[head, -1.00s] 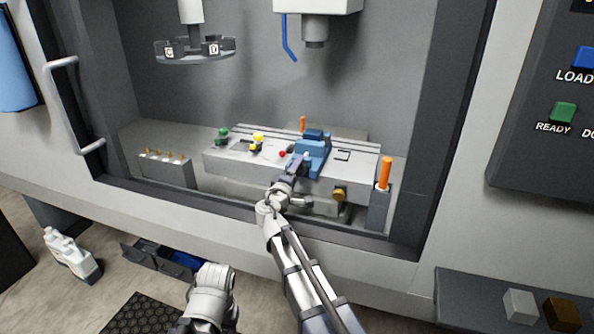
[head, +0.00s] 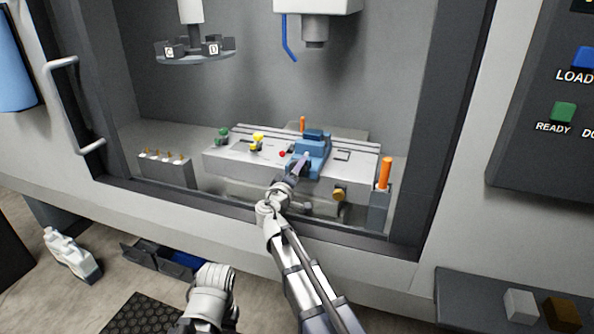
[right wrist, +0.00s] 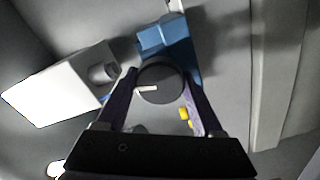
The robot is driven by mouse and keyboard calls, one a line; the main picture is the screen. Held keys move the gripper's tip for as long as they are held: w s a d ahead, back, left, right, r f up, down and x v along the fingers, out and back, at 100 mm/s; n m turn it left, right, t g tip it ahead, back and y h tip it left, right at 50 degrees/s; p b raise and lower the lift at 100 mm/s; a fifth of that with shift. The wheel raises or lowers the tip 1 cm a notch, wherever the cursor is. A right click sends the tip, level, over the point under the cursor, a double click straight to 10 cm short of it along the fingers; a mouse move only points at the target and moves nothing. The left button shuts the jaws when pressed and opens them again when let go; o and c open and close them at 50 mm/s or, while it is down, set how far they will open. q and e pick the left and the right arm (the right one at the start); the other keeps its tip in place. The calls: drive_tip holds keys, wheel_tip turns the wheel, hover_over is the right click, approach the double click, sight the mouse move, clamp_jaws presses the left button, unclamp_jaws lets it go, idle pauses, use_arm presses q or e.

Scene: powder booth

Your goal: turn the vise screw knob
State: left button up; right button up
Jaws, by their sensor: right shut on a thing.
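The blue vise (head: 314,146) sits on the grey slotted table inside the booth; part of it also shows in the right wrist view (right wrist: 170,42). Its screw knob (right wrist: 160,80) is a dark round disc with a white pointer line, which lies about level and points left in the right wrist view. My right gripper (head: 303,161) reaches in over the front sill to the near side of the vise. Its two fingers are shut on the knob, one on each side. The arm hides the knob in the head view. My left gripper is not in view.
An orange post (head: 385,172) stands right of the table, and a brass knob (head: 339,194) is on its front. Green and yellow parts (head: 257,141) and a red ball (head: 282,154) lie left of the vise. A spindle (head: 314,30) with a blue hose hangs above.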

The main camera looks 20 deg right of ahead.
drive_tip(key=shift+s, duration=0.1)
drive_tip(key=o, duration=1.4)
drive_tip(key=v, duration=0.7)
drive_tip(key=shift+s+a, duration=0.25)
drive_tip(key=shift+s, duration=0.05)
